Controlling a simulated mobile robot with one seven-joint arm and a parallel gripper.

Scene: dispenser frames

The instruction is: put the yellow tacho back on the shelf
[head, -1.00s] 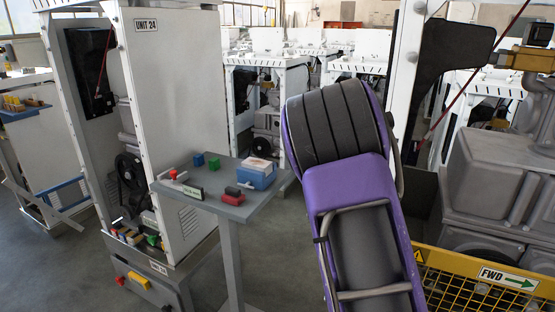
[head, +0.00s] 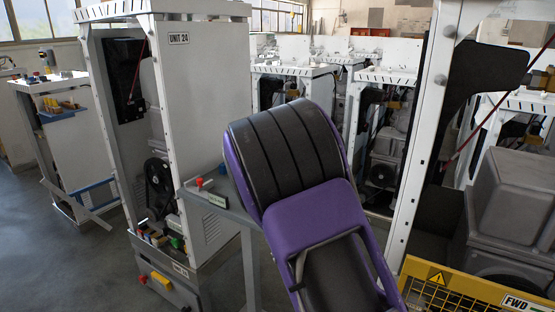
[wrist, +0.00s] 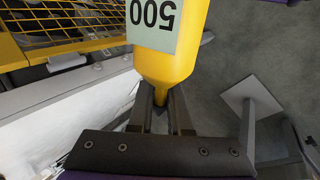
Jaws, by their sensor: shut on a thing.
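The yellow tacho (wrist: 172,66) shows in the wrist view as a yellow body with a pale label reading 500, upside down in the picture. It narrows toward my gripper (wrist: 160,100), whose two dark fingers are shut on its narrow end. The tacho's far end is cut off by the top edge of the picture. In the head view my purple and black arm hides the gripper and the tacho. A blue shelf (head: 62,115) with yellow items shows on the white unit at the far left; I cannot tell if it is the task's shelf.
The UNIT 24 cabinet (head: 205,120) stands left of my arm. A yellow mesh guard (head: 470,296) marked FWD is at lower right. Grey floor (head: 50,250) is clear at lower left.

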